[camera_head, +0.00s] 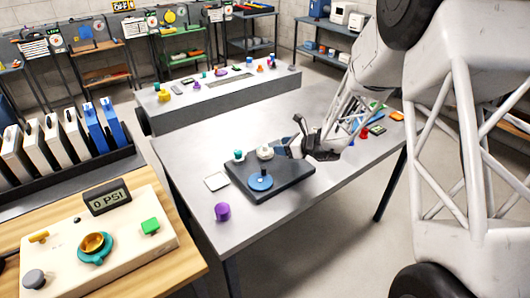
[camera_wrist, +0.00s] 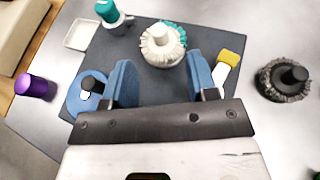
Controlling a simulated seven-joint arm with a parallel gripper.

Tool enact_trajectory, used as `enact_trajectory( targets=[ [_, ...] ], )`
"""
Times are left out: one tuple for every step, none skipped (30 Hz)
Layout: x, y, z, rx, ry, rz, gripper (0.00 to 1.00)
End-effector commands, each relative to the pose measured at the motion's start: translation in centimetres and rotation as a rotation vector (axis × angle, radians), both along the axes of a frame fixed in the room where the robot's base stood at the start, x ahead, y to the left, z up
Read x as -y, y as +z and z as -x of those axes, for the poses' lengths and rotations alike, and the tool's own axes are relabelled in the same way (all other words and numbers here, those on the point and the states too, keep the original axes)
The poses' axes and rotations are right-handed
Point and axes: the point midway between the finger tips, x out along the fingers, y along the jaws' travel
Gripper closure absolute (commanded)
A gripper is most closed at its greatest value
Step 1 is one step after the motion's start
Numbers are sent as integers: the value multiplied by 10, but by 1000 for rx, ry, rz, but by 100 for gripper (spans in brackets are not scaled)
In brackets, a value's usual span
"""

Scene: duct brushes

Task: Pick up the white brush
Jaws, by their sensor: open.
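The white brush (camera_wrist: 163,45) has a round pale bristle head and a white knob on top. It stands on the dark mat (camera_wrist: 135,75), just beyond my fingertips in the wrist view. A teal fringe shows behind its right side. In the head view the white brush (camera_head: 265,153) is near the mat's far edge, left of my gripper (camera_head: 296,143). In the wrist view my gripper (camera_wrist: 161,72) is open, its two blue fingers apart with only mat between them. It does not touch the brush.
On the mat are a blue disc brush (camera_wrist: 76,101) with a black knob, by my left finger, and a teal-topped brush (camera_wrist: 110,14). A yellow-and-white piece (camera_wrist: 228,66) is right of my right finger. A black brush (camera_wrist: 284,80), purple cylinder (camera_wrist: 35,87) and white square tray (camera_wrist: 83,35) lie around.

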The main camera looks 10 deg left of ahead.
Motion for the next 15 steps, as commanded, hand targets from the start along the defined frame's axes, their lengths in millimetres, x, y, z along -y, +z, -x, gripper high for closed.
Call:
enact_trajectory(
  targets=[
    [-4, -2, -1, 0, 1, 0, 47],
    [-6, -2, -2, 1, 1, 0, 47],
    [-8, -4, -3, 1, 1, 0, 47],
    [-11, -5, -4, 1, 1, 0, 47],
    [-13, -6, -5, 0, 2, 0, 47],
    [-15, -7, -5, 0, 2, 1, 47],
    [-17, -8, -6, 0, 2, 0, 47],
    [-18, -8, -6, 0, 2, 0, 47],
    [-19, -9, -7, 0, 1, 0, 47],
    [-19, -9, -7, 0, 1, 0, 47],
    [-19, -9, -7, 0, 1, 0, 47],
    [-19, -9, -7, 0, 1, 0, 47],
    [-19, -9, -7, 0, 1, 0, 47],
    [-19, -9, -7, 0, 1, 0, 47],
    [-19, -9, -7, 0, 1, 0, 47]
  ],
)
